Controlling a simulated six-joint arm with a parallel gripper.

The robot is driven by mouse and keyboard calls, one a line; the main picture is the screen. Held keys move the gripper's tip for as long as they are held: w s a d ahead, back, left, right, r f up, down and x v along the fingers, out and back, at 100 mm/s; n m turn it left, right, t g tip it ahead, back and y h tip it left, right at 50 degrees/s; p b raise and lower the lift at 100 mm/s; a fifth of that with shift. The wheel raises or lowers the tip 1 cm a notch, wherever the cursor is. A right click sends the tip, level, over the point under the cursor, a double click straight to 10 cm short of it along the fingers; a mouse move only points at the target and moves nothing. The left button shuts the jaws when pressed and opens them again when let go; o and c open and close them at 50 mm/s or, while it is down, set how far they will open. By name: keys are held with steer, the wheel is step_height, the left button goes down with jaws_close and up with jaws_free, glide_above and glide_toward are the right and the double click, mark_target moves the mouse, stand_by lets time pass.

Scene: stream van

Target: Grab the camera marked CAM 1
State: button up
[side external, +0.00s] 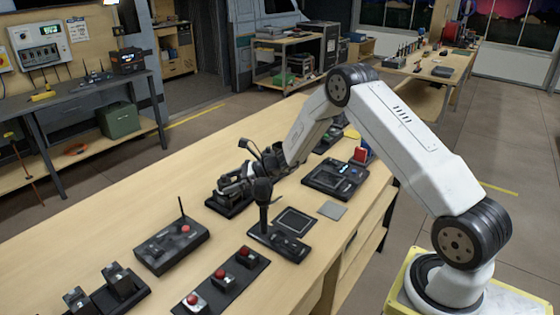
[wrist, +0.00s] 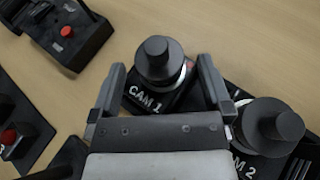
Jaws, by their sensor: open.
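The camera marked CAM 1 (wrist: 158,62) is a dark body with a round black top and white lettering on its base. In the wrist view it stands between the two fingers of my gripper (wrist: 162,66), which are apart, one on each side. The fingers do not visibly press on it. The camera marked CAM 2 (wrist: 268,126) is close by at the lower right, just past the right finger. In the side external view, my gripper is low over a cluster of dark gear on the bench, and I cannot tell the cameras apart there.
The wooden bench (side external: 110,222) also holds a box with an antenna (side external: 172,246), a strip with several red buttons (side external: 220,279) and a dark control panel (side external: 335,180). In the wrist view a box with a red button (wrist: 66,32) is at upper left. Bare wood shows above CAM 1.

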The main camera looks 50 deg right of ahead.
steer(key=shift+w+a, duration=0.1)
stand_by(0.4)
jaws_close()
